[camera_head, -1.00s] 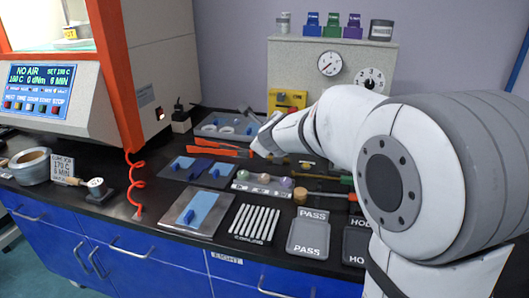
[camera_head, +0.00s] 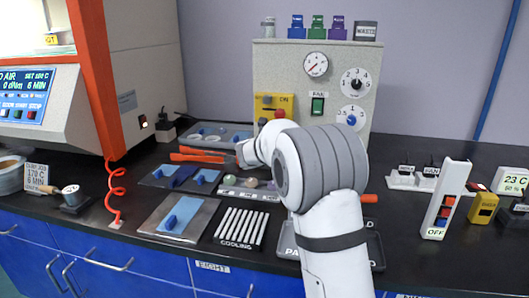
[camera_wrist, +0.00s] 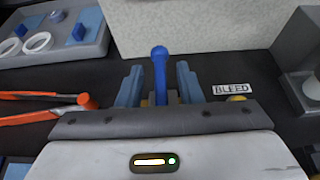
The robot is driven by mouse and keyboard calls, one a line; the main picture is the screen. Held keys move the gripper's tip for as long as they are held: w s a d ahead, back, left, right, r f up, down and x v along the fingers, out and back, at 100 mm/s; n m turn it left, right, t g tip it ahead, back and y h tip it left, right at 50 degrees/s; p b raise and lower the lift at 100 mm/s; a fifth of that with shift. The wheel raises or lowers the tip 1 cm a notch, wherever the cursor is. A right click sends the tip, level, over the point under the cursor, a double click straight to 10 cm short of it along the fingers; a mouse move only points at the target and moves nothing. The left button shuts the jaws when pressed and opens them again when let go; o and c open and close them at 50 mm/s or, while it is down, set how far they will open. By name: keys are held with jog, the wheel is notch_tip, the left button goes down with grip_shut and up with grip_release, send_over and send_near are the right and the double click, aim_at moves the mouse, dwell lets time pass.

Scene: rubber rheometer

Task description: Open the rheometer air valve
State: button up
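In the wrist view a blue lever with a rounded end (camera_wrist: 159,62) stands upright between the two blue-grey fingers of my gripper (camera_wrist: 159,84). Gaps show on both sides of the lever, so the gripper is open around it and not closed on it. A label reading BLEED (camera_wrist: 231,89) lies just right of the fingers, beside a small yellow piece (camera_wrist: 237,99). The lever's base is hidden by my gripper. In the head view my gripper (camera_head: 241,154) is low in front of the grey cabinet, its fingers hard to make out. The rheometer (camera_head: 32,93) display reads partly "AIR".
Orange-handled tongs (camera_wrist: 45,105) lie close left of my gripper. A grey tray with white rings (camera_wrist: 98,43) is behind them. The grey cabinet with gauges (camera_head: 285,78) stands behind. A cooling rack (camera_head: 240,226) and a metal plate (camera_head: 200,232) lie in front.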

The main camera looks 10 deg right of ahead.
jog(key=shift+w+f, duration=0.15)
jog(key=shift+w, duration=0.1)
